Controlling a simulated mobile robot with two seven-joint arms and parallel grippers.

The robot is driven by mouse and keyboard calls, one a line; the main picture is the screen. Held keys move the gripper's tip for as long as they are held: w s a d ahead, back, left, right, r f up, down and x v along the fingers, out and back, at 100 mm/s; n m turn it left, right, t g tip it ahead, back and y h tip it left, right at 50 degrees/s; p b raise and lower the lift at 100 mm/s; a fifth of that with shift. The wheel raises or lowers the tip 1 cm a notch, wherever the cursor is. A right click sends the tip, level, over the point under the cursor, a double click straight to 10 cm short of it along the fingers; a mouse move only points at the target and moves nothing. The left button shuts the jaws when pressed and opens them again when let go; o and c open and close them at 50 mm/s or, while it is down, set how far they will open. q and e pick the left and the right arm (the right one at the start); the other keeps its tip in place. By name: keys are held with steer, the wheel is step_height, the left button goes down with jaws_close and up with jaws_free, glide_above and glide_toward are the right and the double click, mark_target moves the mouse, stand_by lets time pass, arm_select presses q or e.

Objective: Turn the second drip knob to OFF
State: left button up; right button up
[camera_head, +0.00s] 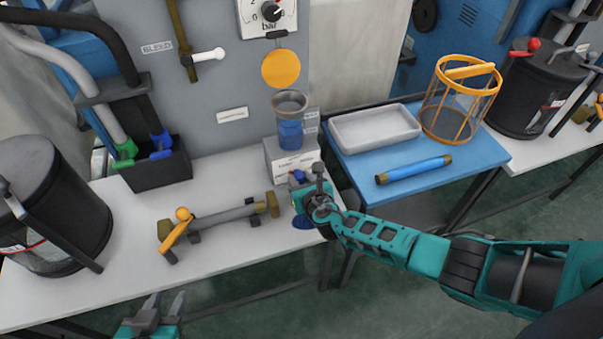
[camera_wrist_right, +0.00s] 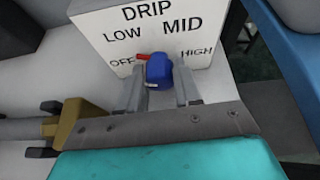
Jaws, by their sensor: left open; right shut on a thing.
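The drip box (camera_wrist_right: 95,30) is a white block labelled OFF, LOW, MID and HIGH; in the head view it (camera_head: 280,155) stands at the bench's right end under a grey-rimmed cup with blue contents (camera_head: 290,125). Its blue drip knob (camera_wrist_right: 158,70) has a red pointer (camera_wrist_right: 146,57) aimed left, beside the OFF label. My right gripper (camera_wrist_right: 160,84) is shut on the knob, one finger on each side; in the head view its arm largely hides the knob. My left gripper (camera_head: 163,308) is open and empty at the bottom edge, off the bench front.
A bar with olive ends and an orange handle (camera_head: 178,232) lies on the bench left of my right gripper. To the right, a blue table (camera_head: 365,170) holds a grey tray (camera_head: 345,130), a blue cylinder (camera_head: 415,169) and an orange wire basket (camera_head: 440,115). A black drum (camera_head: 75,210) stands left.

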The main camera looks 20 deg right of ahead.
steer(key=n+h+p, duration=0.1)
steer(key=n+h, duration=0.1)
steer(key=n, duration=0.1)
steer(key=shift+a, duration=0.2)
stand_by(0.7)
steer(key=o, duration=0.8)
steer(key=shift+c, duration=0.2)
steer(key=shift+s, duration=0.15)
steer(key=shift+s+r, duration=0.1)
steer(key=shift+s, duration=0.4)
steer(key=v, duration=1.1)
steer(key=shift+s+a, duration=0.25)
steer(key=shift+s, duration=0.1)
